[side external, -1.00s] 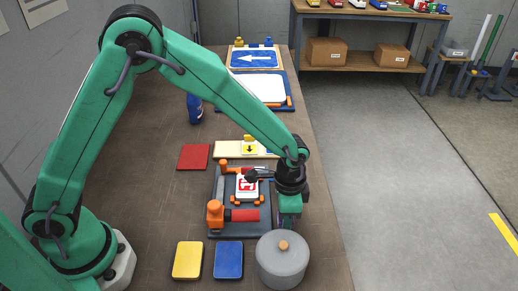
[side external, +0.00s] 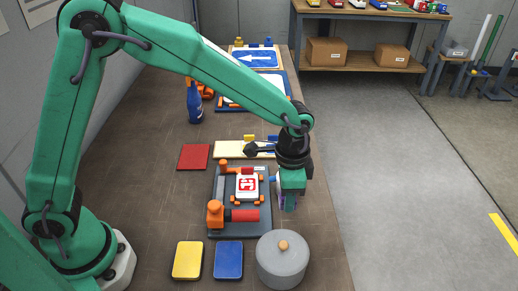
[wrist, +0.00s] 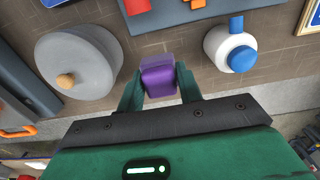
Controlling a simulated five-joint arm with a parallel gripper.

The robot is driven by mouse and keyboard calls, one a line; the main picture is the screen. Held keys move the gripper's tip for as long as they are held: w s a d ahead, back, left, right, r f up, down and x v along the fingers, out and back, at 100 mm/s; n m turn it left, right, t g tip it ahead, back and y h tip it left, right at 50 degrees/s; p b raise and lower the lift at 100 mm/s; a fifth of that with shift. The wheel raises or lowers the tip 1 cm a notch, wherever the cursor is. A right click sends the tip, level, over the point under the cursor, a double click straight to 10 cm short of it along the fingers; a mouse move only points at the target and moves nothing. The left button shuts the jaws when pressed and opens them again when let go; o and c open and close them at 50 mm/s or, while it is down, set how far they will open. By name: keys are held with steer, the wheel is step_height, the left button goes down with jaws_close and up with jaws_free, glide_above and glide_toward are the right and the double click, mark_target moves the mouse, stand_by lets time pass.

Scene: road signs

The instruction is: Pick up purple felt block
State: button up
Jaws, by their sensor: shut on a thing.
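The purple felt block (wrist: 159,77) sits between the two green fingers of my gripper (wrist: 159,88) in the wrist view. My gripper is shut on it. Only a sliver of purple shows at the fingers there, so most of the block is hidden.
The grey pot (side external: 283,262) with a wooden knob stands close in front of my gripper. The sign board (side external: 225,228) with orange clamps lies left. Yellow (side external: 187,259), blue (side external: 228,260) and red (side external: 194,157) pads lie on the bench. A blue-capped white object (wrist: 232,52) is near the block.

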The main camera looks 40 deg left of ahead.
steer(key=shift+r, duration=1.25)
steer(key=shift+o, duration=1.3)
steer(key=shift+c, duration=0.9)
steer(key=shift+w+a+r, duration=0.15)
steer(key=shift+a, duration=0.2)
steer(key=a+r+n, duration=0.4)
steer(key=a, duration=0.6)
steer(key=a+r+n, duration=0.4)
steer(key=a+n, duration=0.1)
steer(key=a, duration=0.5)
steer(key=shift+w+a+r, duration=0.15)
steer(key=shift+w+a, duration=0.05)
steer(key=shift+a, duration=0.1)
steer(key=shift+d, duration=0.1)
